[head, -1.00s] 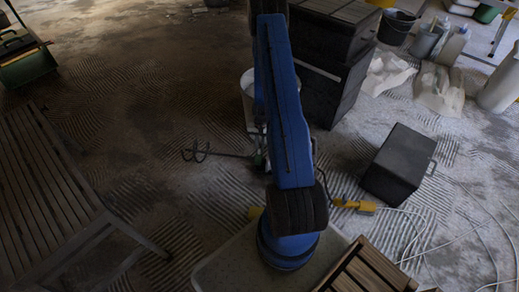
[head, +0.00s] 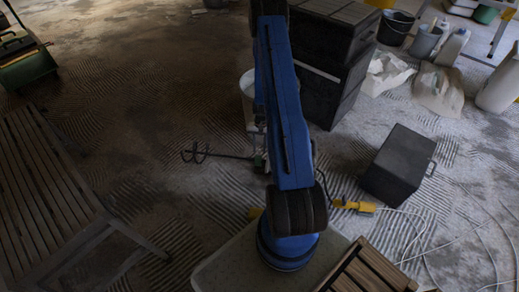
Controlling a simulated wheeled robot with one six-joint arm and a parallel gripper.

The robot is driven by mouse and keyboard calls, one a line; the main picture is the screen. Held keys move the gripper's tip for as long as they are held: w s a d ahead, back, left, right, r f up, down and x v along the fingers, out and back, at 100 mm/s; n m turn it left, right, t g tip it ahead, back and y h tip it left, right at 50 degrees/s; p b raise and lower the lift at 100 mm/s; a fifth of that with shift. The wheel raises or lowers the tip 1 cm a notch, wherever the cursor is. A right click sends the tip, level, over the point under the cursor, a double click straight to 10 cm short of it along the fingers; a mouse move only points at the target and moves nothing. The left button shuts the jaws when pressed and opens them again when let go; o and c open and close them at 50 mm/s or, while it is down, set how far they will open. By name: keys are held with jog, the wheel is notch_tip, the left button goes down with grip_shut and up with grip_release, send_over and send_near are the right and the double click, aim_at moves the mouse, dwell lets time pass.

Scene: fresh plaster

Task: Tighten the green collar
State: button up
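A dark mixing paddle (head: 195,152) lies on the floor left of my blue arm. Its rod (head: 232,155) runs right towards a small part with a greenish tint (head: 259,160) at the arm's left edge. That part may be the green collar, but it is small, dark and partly hidden behind my arm, so I cannot tell whether it is loose or tight. My gripper is not in view; the arm runs up past the top edge of the picture.
A black box (head: 398,165) stands right of my arm, near a yellow piece (head: 353,206) and pale cables. Stacked black cases (head: 335,85) and a whitish bucket (head: 247,95) stand behind. A slatted wooden bench (head: 45,190) is at left. Ridged floor between is clear.

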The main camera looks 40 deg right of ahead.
jog(key=v, duration=1.6)
jog(key=shift+d+r, duration=0.2)
jog(key=shift+r, duration=0.15)
